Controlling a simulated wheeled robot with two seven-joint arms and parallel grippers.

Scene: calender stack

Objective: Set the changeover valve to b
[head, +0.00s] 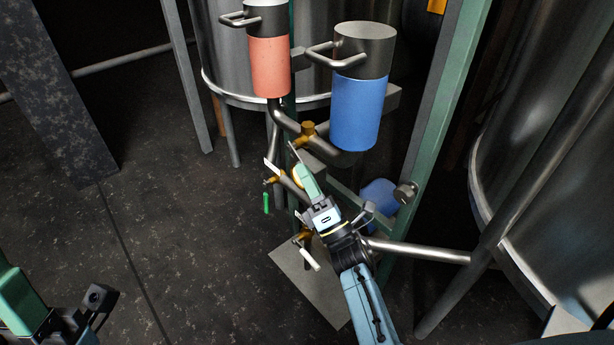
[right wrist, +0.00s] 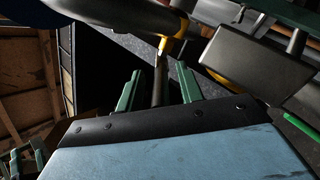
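The changeover valve (head: 308,130) has a brass body on the pipe between a red canister (head: 269,66) and a blue canister (head: 356,112). In the right wrist view its brass part (right wrist: 172,42) shows at the top, with a grey lever (right wrist: 159,75) running down from it. My right gripper (head: 300,167) is just below the valve. In the right wrist view its green fingers (right wrist: 160,88) stand apart on either side of the lever, with gaps visible. I cannot make out any a or b marking. My left gripper (head: 22,302) is partly in view at lower left, its fingertips unclear.
A green frame post (head: 433,125) stands right of the blue canister. Large metal tanks stand behind (head: 225,60) and at the right (head: 540,150). Smaller brass valves, a green handle (head: 266,203) and a white handle (head: 310,259) are close by.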

